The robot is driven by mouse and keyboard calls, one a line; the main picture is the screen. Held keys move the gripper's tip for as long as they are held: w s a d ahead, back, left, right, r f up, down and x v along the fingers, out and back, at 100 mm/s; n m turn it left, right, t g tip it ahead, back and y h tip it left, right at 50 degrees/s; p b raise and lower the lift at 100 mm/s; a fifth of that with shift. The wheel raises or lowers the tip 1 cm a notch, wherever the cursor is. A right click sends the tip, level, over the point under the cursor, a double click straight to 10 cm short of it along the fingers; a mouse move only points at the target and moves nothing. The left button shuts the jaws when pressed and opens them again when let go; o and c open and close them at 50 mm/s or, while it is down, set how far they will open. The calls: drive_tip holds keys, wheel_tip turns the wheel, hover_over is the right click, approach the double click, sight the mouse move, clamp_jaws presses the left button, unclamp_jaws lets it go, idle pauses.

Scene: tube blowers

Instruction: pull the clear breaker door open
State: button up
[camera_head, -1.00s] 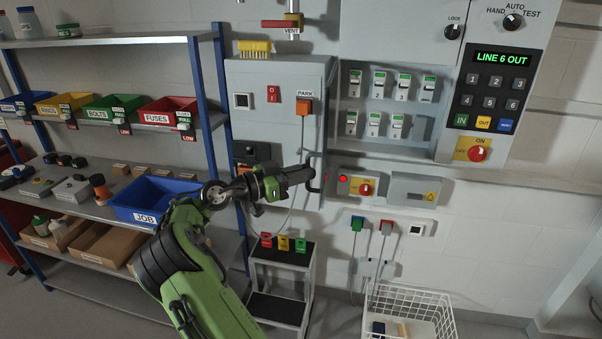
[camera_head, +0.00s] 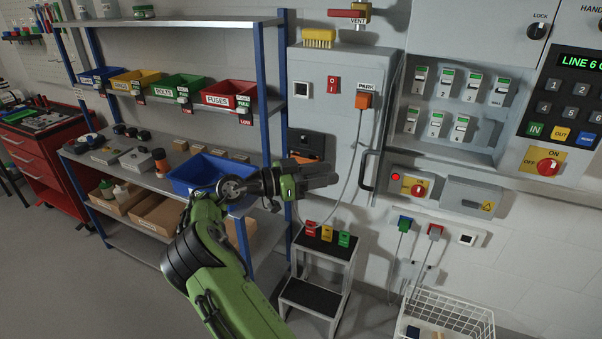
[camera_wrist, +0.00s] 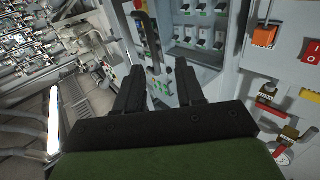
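The breakers (camera_head: 455,100) sit in several white units with green labels in a recess of the grey wall panel. They also show at the top of the wrist view (camera_wrist: 205,38). I cannot clearly make out a clear door or its edge over them. My gripper (camera_head: 335,180) is left of and below the breakers, in front of the grey cabinet, pointing right. In the wrist view its two dark fingers (camera_wrist: 159,67) are spread apart with nothing held between them. It is apart from the breaker recess.
The grey cabinet (camera_head: 335,120) has a dark vertical handle (camera_head: 370,160) right of my gripper. A cable hangs from the orange PARK plug (camera_head: 363,100). A step stool (camera_head: 318,270), shelving with a blue JOB bin (camera_head: 205,175) and a white basket (camera_head: 450,310) stand around.

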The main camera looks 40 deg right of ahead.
drive_tip(key=p+v, duration=0.1)
drive_tip(key=v, duration=0.6)
drive_tip(key=shift+p, duration=0.35)
drive_tip(key=shift+d, duration=0.1)
